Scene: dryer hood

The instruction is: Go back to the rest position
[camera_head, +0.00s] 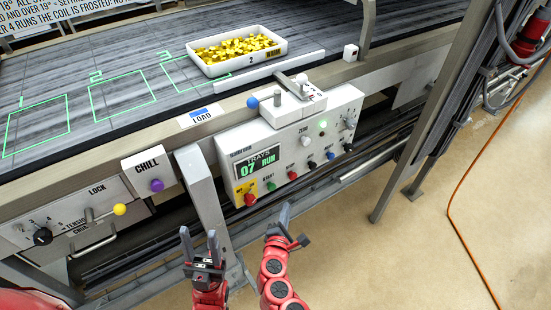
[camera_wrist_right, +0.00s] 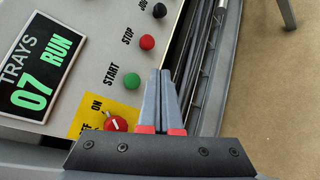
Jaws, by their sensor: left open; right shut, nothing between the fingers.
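My left gripper (camera_head: 199,240) is open and empty in front of the machine, low in the head view, with its two fingers spread upward. My right gripper (camera_head: 284,215) is just right of it, below the control panel (camera_head: 331,135). In the right wrist view the right gripper's fingers (camera_wrist_right: 165,88) are shut together with nothing between them. They show in front of the panel's lower edge, beside the green START button (camera_wrist_right: 131,81) and the red rotary switch (camera_wrist_right: 116,123). Neither gripper holds anything.
A white tray (camera_head: 222,71) of gold pieces sits on the conveyor (camera_head: 130,58). The panel display (camera_head: 258,163) reads TRAYS 07 RUN. A grey post (camera_head: 203,195) stands behind the grippers. A grey frame leg (camera_head: 400,150) and orange cable (camera_head: 452,218) are right; floor between is clear.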

